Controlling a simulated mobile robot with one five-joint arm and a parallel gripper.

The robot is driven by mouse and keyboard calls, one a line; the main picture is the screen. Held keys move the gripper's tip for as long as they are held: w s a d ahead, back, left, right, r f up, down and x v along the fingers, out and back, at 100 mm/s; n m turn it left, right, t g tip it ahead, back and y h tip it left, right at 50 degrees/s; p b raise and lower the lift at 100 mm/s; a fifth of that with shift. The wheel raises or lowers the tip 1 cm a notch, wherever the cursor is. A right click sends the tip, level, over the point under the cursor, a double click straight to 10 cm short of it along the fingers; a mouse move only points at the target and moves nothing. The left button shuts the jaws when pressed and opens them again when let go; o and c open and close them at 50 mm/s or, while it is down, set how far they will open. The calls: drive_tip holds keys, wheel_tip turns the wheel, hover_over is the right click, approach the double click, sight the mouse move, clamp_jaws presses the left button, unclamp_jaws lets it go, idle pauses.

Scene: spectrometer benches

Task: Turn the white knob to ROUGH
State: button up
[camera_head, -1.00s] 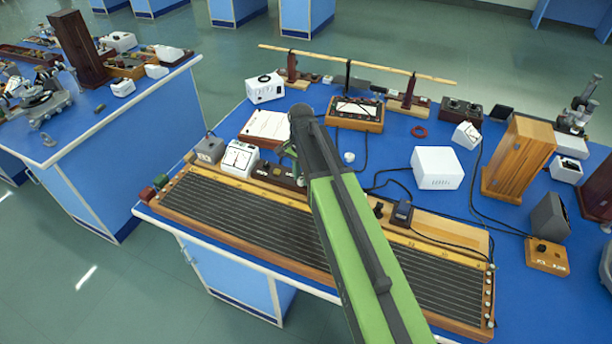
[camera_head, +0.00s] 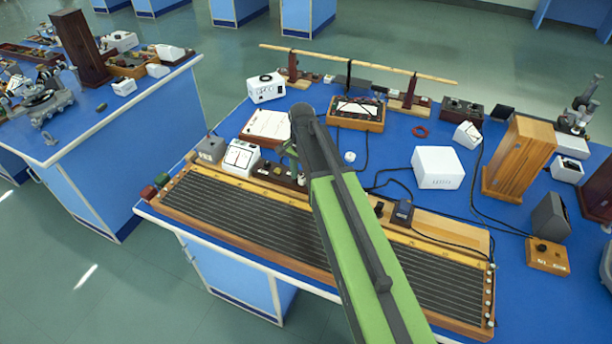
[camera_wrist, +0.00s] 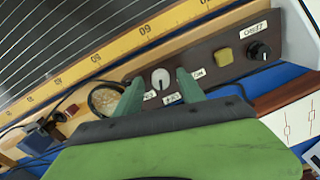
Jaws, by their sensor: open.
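The white knob (camera_wrist: 160,78) sits on a dark brown panel (camera_wrist: 205,50), with a thin dark mark across its face. Small white labels lie around it, their print too small to read surely. In the wrist view my gripper (camera_wrist: 160,76) is open, one green finger on each side of the knob, with gaps showing between them and it. I cannot tell how far above the panel the tips are.
The panel also carries a yellow square button (camera_wrist: 225,57) and a black knob (camera_wrist: 260,51). A long wired board with a yellow scale (camera_wrist: 96,58) runs beside it.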

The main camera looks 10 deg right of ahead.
sight(302, 179)
drive_tip(key=shift+r, duration=0.1)
wheel_tip(302, 179, up, 17)
drive_tip(key=p, duration=1.7)
